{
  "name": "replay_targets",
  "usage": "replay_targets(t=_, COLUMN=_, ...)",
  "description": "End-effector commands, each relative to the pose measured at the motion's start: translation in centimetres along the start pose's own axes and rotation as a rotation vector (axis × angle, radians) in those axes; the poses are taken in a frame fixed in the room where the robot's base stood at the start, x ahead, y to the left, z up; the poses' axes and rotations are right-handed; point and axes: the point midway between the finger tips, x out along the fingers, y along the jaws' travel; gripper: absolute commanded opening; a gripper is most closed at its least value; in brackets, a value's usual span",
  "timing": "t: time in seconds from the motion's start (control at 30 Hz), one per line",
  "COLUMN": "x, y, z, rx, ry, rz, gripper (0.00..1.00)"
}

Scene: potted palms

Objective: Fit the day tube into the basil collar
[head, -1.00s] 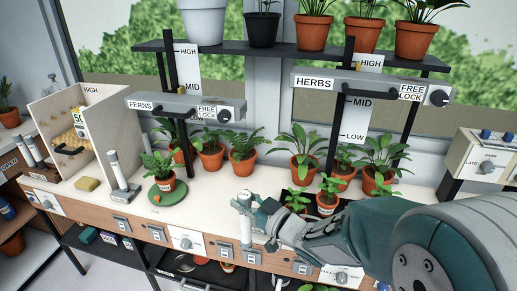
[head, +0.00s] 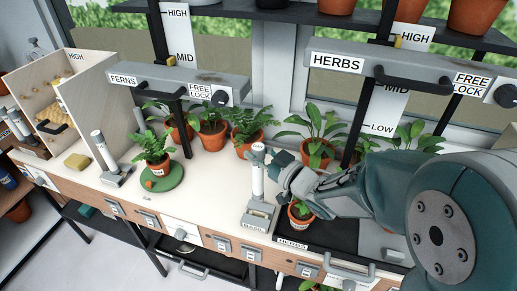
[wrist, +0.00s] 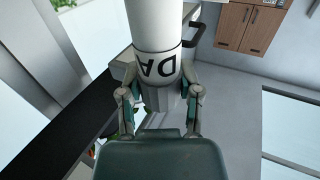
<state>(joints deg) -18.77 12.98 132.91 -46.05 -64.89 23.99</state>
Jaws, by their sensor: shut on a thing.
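The day tube (head: 258,178) is white and upright in the head view. In the wrist view the white tube (wrist: 158,30) shows part of its lettering between my fingers. My gripper (head: 272,164) is shut on its upper part, coming from the right. The basil collar (head: 262,214) is a grey stand with a BASIL label at the bench's front edge. The tube's lower end is in line with the collar and appears to meet it. I cannot tell how far it is inside.
A similar stand with a white tube (head: 104,152) is at left. A potted fern (head: 155,153) stands on a green disc (head: 163,180). A small pot (head: 300,215) sits close under my gripper on the dark herbs tray (head: 318,236). Overhead are the ferns bar (head: 180,84) and herbs bar (head: 400,72).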

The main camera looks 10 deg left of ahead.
Motion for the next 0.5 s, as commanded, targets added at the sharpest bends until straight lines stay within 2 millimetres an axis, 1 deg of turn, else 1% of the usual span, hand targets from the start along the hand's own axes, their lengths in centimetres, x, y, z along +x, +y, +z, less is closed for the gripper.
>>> replay_targets(t=0.17, x=-0.1, y=0.0, z=0.4, rx=-0.002, ry=-0.003, rz=-0.003, gripper=0.00)
replay_targets(t=0.5, x=-0.2, y=0.1, z=3.1, rx=0.000, ry=-0.003, rz=-0.003, gripper=0.00)
